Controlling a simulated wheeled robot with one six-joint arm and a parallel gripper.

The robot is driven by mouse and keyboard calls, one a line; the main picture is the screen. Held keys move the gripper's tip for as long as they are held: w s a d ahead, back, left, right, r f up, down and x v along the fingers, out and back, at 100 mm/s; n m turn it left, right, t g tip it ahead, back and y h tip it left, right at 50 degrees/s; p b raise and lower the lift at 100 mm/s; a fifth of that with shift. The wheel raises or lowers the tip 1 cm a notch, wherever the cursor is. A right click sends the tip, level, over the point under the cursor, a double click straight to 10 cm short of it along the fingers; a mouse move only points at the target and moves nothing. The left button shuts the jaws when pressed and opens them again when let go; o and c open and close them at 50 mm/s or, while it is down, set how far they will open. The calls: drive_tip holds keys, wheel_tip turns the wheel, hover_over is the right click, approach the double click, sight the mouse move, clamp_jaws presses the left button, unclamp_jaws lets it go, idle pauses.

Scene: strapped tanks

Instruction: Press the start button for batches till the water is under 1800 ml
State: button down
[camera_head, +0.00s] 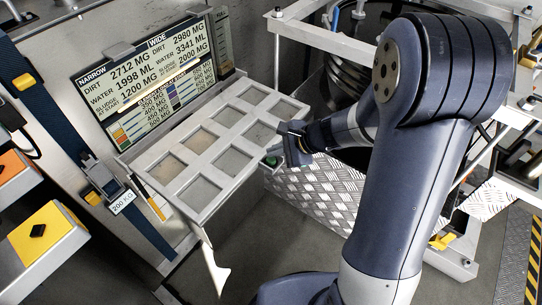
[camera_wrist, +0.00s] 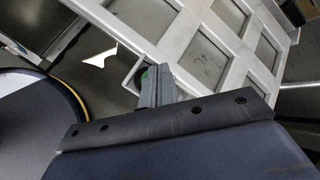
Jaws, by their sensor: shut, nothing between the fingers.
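The display panel (camera_head: 155,75) shows a NARROW and a WIDE column. Under NARROW it reads dirt 2712 MG and water 1998 ML; under WIDE, dirt 2980 MG and water 3341 ML. A green button (camera_head: 271,161) sits at the right edge of the tray with square openings (camera_head: 196,205). The green also shows in the wrist view (camera_wrist: 146,78), partly hidden by my fingers. My gripper (camera_head: 283,155) is shut and empty, its fingertips right at the button. I cannot tell whether they touch or press it. My gripper also shows in the wrist view (camera_wrist: 156,82).
Orange and yellow block-shaped units (camera_head: 45,235) stand at the left. A blue strap with a 200 KG tag (camera_head: 122,202) runs beside the panel. A metal frame (camera_head: 320,35) and dark tank stand behind my arm. Diamond-plate metal (camera_head: 315,190) lies below my gripper.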

sight(275, 160)
drive_tip(key=shift+r, duration=0.1)
wheel_tip(275, 160, up, 5)
drive_tip(key=p, duration=0.4)
idle(0.3)
idle(0.8)
